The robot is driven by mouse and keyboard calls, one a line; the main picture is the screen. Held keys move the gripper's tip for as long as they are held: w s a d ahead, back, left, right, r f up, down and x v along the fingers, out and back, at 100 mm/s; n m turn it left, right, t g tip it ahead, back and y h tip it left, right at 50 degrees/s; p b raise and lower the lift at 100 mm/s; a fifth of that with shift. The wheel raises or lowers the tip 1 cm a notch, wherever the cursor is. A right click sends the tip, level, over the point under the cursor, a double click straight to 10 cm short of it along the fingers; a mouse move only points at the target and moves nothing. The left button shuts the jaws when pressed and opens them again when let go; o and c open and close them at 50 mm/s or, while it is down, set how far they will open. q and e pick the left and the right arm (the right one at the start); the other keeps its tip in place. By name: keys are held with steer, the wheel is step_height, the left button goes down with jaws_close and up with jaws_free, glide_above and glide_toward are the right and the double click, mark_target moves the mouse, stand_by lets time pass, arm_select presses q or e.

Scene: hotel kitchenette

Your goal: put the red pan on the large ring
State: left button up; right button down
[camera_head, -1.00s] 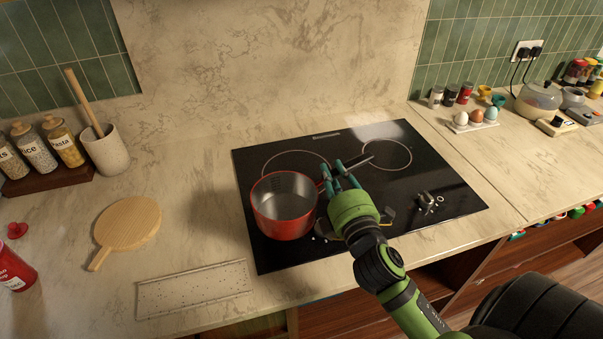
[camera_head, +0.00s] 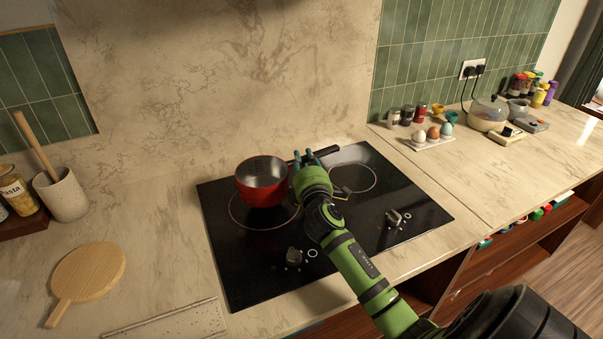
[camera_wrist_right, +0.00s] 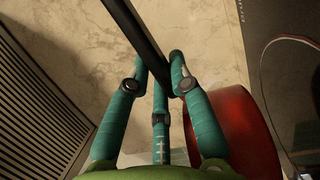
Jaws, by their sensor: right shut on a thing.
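The red pan (camera_head: 262,188) is upright in the head view, in front of the back part of the large left ring (camera_head: 262,229) on the black hob. The ring's front arc shows below the pan. I cannot tell for sure whether the pan's base touches the glass or hangs above it. My right gripper (camera_head: 307,162) is shut on the pan's dark handle (camera_head: 328,153), to the right of the pan. In the wrist view the fingers close around the handle (camera_wrist_right: 143,35), with the red pan side (camera_wrist_right: 235,130) at the right. My left gripper is out of view.
A smaller ring (camera_head: 351,191) lies right of my gripper. Hob knobs (camera_head: 294,256) sit at the front. Eggs on a tray (camera_head: 432,142) and spice jars stand right. A marble wall rises behind the hob.

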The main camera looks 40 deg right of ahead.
steer(key=shift+w+f, duration=0.2)
steer(key=shift+w, duration=0.3)
steer(key=shift+f+b, duration=0.35)
steer(key=shift+f, duration=1.6)
steer(key=c, duration=1.4)
jaws_free()
steer(key=shift+s+f, duration=0.1)
steer(key=shift+f, duration=0.15)
steer(key=shift+c, duration=0.2)
steer(key=o, duration=0.3)
steer(key=shift+r, duration=0.15)
steer(key=b+v, duration=0.1)
steer(key=v, duration=1.1)
